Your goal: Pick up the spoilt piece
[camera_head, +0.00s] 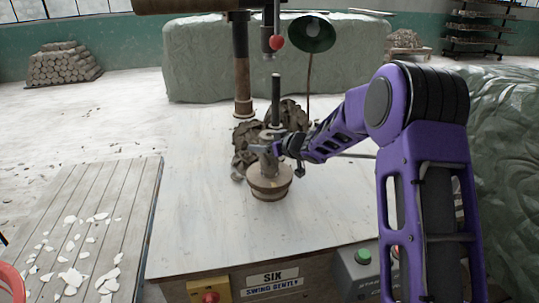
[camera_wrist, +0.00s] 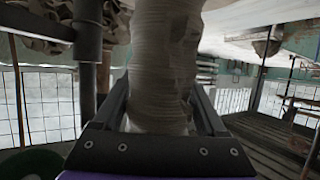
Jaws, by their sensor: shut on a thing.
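The spoilt piece (camera_head: 264,152) looks like a grey-brown, uneven clay form. In the head view it stands upright above a round banded base (camera_head: 269,185) on the worktable; I cannot tell whether it still touches the base. My gripper (camera_head: 279,147) reaches it from the right and is shut on it. In the wrist view the ridged clay wall (camera_wrist: 160,70) fills the space between the two fingers of my gripper (camera_wrist: 161,108). Its far end runs out of the picture there.
Dark clay trimmings (camera_head: 245,138) heap right behind the piece. A dark upright rod (camera_head: 276,98), a thick post (camera_head: 242,75) and a green lamp (camera_head: 311,33) stand close by. The pale worktable (camera_head: 200,220) is clear at front left. A slatted bench (camera_head: 105,215) holds white shards.

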